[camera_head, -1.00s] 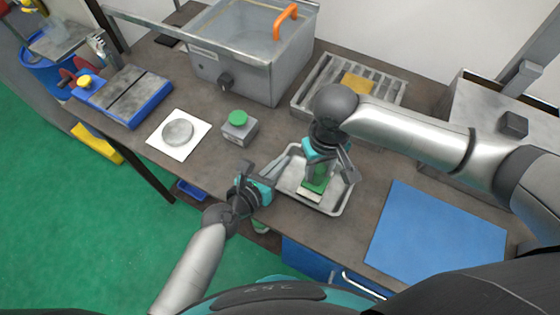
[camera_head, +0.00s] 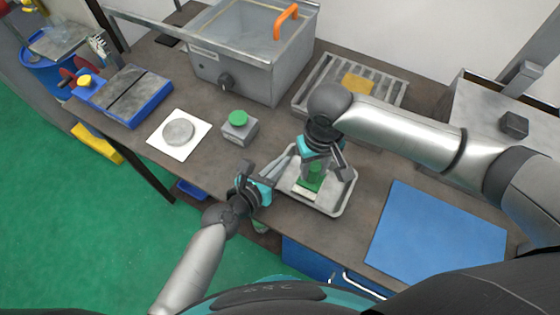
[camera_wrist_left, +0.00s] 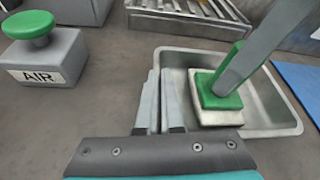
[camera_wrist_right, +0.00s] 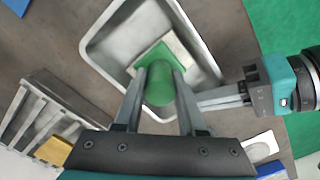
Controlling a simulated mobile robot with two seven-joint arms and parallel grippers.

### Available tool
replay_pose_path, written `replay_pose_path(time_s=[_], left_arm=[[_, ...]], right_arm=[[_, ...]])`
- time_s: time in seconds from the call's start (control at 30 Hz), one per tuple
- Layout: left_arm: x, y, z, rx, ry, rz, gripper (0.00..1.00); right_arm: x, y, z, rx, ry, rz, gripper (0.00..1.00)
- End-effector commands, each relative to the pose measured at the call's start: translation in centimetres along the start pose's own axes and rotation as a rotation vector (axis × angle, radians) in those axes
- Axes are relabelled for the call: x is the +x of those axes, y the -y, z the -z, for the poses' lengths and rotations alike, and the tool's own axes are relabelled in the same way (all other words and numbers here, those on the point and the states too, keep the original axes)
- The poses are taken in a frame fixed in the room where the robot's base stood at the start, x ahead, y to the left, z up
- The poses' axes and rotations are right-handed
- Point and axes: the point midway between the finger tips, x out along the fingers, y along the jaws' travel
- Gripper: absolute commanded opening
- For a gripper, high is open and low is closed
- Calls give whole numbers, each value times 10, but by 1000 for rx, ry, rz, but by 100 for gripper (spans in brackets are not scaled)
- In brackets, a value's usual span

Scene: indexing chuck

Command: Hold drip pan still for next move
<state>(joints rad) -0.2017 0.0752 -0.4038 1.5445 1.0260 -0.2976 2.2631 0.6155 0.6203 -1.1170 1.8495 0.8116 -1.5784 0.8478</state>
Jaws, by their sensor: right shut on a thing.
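The drip pan (camera_head: 342,203) is a shallow grey metal tray on the bench near its front edge; it also shows in the left wrist view (camera_wrist_left: 285,118). My right gripper (camera_head: 317,168) is shut on the upright green handle (camera_wrist_right: 160,86) of a green block with a pale pad beneath (camera_wrist_left: 222,116), inside the pan. My left gripper (camera_head: 281,170) is at the pan's left rim. In the left wrist view its fingers (camera_wrist_left: 161,100) are close together with a narrow gap at that rim. Whether they pinch the rim is unclear.
A grey AIR box with a green button (camera_head: 238,118) stands left of the pan. A slatted rack with a yellow sponge (camera_head: 357,83) is behind. A blue mat (camera_head: 438,238) lies right. A white sheet with a disc (camera_head: 179,133) lies further left.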

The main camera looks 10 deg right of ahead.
Motion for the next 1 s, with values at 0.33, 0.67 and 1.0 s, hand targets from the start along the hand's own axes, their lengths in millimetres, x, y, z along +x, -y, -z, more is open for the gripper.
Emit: replay_pose_path(time_s=[0.33, 0.67, 1.0], left_arm=[[0, -1, -1, 1, 2, -2, 0], [0, -1, -1, 1, 2, -2, 0], [0, -1, -1, 1, 2, -3, 0]], right_arm=[[3, -19, -21, 4, 18, -10, 0], [2, -29, -30, 3, 16, -9, 0], [1, -28, -29, 3, 13, -8, 0]])
